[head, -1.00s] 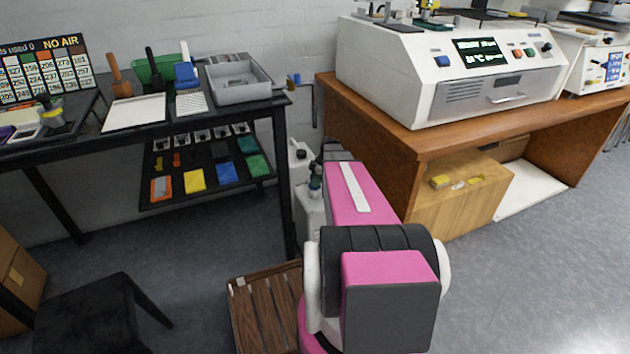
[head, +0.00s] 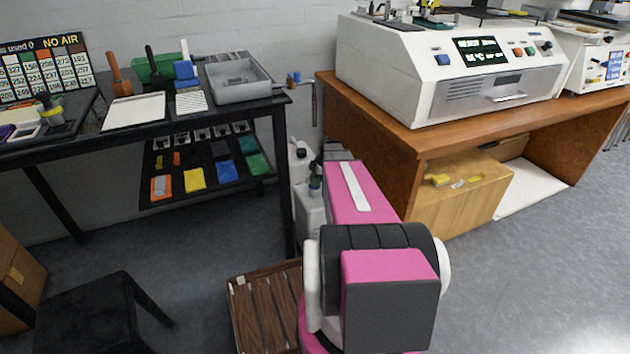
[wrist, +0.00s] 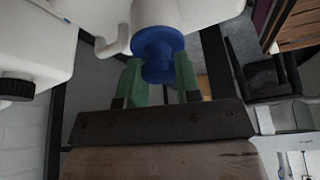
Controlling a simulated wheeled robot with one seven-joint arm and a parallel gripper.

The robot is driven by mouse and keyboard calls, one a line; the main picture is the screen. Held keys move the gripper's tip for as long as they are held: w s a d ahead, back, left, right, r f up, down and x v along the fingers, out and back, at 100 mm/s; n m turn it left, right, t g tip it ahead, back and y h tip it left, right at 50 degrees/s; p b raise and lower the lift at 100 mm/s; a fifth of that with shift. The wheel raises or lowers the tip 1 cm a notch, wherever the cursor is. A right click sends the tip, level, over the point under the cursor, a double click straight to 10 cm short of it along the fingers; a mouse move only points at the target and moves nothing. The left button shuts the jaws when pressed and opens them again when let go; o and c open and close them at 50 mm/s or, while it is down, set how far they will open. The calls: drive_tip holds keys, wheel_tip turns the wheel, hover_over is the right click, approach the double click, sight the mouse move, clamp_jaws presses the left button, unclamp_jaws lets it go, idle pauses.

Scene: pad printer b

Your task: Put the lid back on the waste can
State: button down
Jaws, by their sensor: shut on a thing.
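In the wrist view, the green fingers of my gripper (wrist: 158,78) are shut on a blue, spool-shaped lid (wrist: 158,48). The lid's upper part meets or overlaps a white plastic container (wrist: 190,12), which looks like the waste can. I cannot tell whether the lid is seated on it or only in front of it. In the head view my pink arm hides my gripper and the lid. White containers stand between the black table and the wooden bench, one of them low beside my arm (head: 309,208).
Another white container with a black cap (wrist: 16,88) is close at left in the wrist view. The black table's leg (head: 286,180) and the wooden bench (head: 365,125) flank the narrow gap. A wooden slatted crate (head: 262,300) and a black stool (head: 100,310) stand in front.

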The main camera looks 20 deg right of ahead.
drive_tip(key=shift+r, duration=0.45)
idle(0.6)
drive_tip(key=shift+r, duration=3.05)
drive_tip(key=shift+f, duration=0.1)
drive_tip(key=shift+f, duration=3.05)
drive_tip(key=shift+f, duration=0.35)
drive_tip(key=c, duration=1)
unclamp_jaws()
